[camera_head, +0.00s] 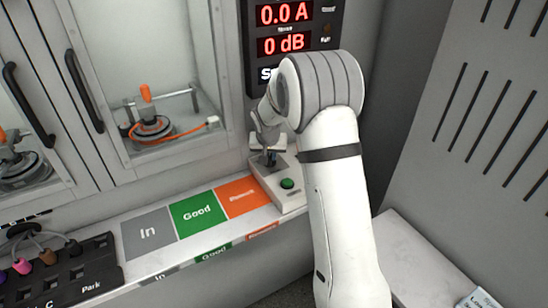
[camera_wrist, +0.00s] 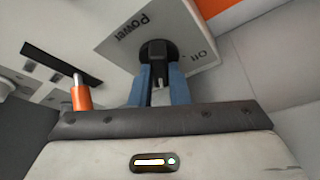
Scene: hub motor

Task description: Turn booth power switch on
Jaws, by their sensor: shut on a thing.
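The power switch box (camera_head: 283,193) is a pale box on the ledge right of the orange zone, with a green button on its front part. In the wrist view, the box top (camera_wrist: 187,38) reads "Power" and "Off". A black switch lever (camera_wrist: 157,49) stands in a round dark collar there. My gripper (camera_wrist: 159,80) has its two blue fingers shut on this lever, one on each side. In the head view, my gripper (camera_head: 269,157) reaches down to the rear part of the box and hides most of the lever. Which way the lever is set is unclear.
The display panel (camera_head: 287,30) above shows 0.0 A and 0 dB in red. Left of the box, the ledge has orange, green (camera_head: 197,213) and grey (camera_head: 147,233) zones, all empty. A booth with glass doors (camera_head: 157,75) stands behind, holding a motor fixture (camera_head: 152,128).

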